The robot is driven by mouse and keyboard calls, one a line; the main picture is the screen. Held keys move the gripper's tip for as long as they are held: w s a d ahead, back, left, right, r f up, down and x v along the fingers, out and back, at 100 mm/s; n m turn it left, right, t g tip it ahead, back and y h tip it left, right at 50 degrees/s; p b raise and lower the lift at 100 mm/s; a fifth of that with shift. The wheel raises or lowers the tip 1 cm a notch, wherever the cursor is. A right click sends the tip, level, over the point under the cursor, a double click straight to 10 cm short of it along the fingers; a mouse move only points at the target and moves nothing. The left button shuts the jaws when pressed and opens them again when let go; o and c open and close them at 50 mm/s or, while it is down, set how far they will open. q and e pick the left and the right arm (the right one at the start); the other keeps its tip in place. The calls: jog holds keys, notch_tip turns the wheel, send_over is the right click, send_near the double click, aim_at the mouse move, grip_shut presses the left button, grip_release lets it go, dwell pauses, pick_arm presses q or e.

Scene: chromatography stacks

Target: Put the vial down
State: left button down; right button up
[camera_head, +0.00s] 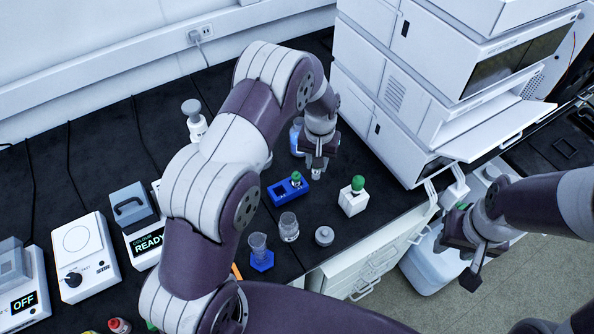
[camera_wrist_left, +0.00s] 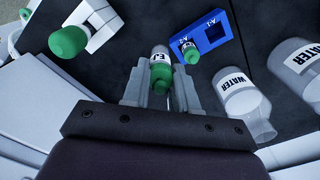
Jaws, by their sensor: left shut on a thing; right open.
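My left gripper (camera_head: 317,165) is shut on a small labelled vial (camera_wrist_left: 160,66) with a green cap; in the left wrist view (camera_wrist_left: 160,95) the vial sits between the fingers. In the head view the arm reaches over the bench and holds it above the surface, behind and right of the blue rack (camera_head: 281,196). The rack also shows in the left wrist view (camera_wrist_left: 222,44), with an empty square slot marked A-1 and another green-capped vial (camera_wrist_left: 190,54) at A-2. My right gripper (camera_head: 473,243) is open and empty, beyond the bench's front edge.
A white block (camera_head: 352,205) with a green-topped item stands right of the rack. A glass vessel (camera_head: 289,230), a cylinder on a blue base (camera_head: 261,256) and a grey round piece (camera_head: 324,236) stand in front. A stacked white instrument (camera_head: 400,95) rises behind right.

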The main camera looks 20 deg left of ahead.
pick_arm(q)
jog(key=shift+w+d+r, duration=0.2)
jog(key=shift+d+r, duration=0.2)
jog(key=shift+d, duration=0.2)
jog(key=shift+w+a+r, duration=0.1)
jog(key=shift+w+a, duration=0.05)
jog(key=shift+a, duration=0.1)
jog(key=s+a+n+b, duration=0.1)
jog(key=s+a, duration=0.5)
jog(key=a, duration=0.2)
jog(key=s+a+n+b, duration=0.1)
jog(key=s+a+n, duration=0.1)
jog(key=s+a, duration=0.45)
jog(key=s+f+m, duration=0.1)
jog(key=f, duration=0.2)
jog(key=a+f+m, duration=0.1)
jog(key=f, duration=0.3)
jog(key=s+f+m, duration=0.1)
jog(key=f, duration=0.3)
jog(key=shift+s+a+f, duration=0.1)
jog(key=shift+s+a, duration=0.25)
jog(key=shift+a, duration=0.05)
jog(key=shift+f, duration=0.25)
jog(key=c, duration=0.9)
grip_release()
